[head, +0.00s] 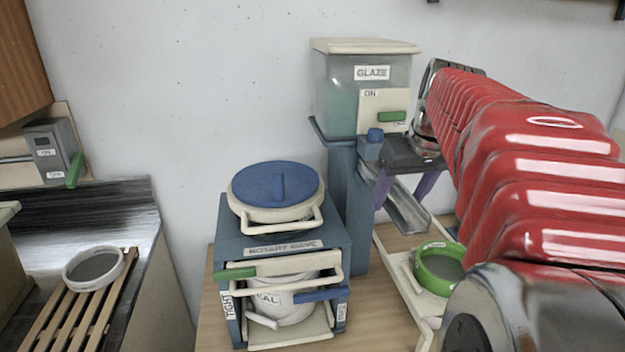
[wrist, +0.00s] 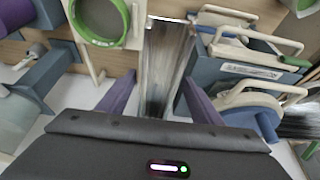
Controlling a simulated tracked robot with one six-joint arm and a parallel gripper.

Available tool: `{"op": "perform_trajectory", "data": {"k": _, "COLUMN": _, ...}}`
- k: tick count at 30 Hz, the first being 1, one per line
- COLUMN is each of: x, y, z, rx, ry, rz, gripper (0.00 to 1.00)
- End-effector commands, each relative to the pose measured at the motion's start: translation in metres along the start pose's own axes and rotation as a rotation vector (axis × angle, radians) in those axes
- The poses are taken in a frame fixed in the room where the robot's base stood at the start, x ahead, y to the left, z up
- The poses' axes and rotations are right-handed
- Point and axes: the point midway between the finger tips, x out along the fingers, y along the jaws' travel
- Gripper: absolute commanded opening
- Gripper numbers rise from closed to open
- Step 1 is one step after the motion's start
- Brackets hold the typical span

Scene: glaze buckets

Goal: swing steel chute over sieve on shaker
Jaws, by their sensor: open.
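The steel chute (head: 408,212) is a grey open trough sloping down to the right from below the glaze hopper. In the wrist view the chute (wrist: 165,60) runs between the two purple fingers of my gripper (wrist: 158,80). My gripper (head: 402,200) is open, with one finger on each side of the chute; whether either touches it I cannot tell. The sieve with a green rim (head: 440,264) sits on a cream stand (head: 397,262), apparently the shaker. In the wrist view the green sieve (wrist: 75,28) lies left of the chute, not under it.
The glaze hopper (head: 340,90) stands on a blue column (head: 348,210). The blue rotary sieve machine (head: 228,240) with a blue lid (head: 262,184) is left of the chute. A white-rimmed sieve (head: 70,276) lies on a slatted rack (head: 62,318) at far left.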

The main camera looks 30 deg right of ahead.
Motion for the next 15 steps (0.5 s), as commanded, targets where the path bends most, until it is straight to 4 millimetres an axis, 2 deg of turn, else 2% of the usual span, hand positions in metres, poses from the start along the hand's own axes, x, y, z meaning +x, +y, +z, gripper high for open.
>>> {"op": "perform_trajectory", "data": {"k": 4, "x": -0.0001, "y": 0.0, "z": 0.0, "rx": 0.0, "ry": 0.0, "rz": 0.0, "gripper": 0.58}}
{"op": "perform_trajectory", "data": {"k": 15, "x": -0.0003, "y": 0.0, "z": -0.0001, "rx": 0.0, "ry": 0.0, "rz": 0.0, "gripper": 0.32}}
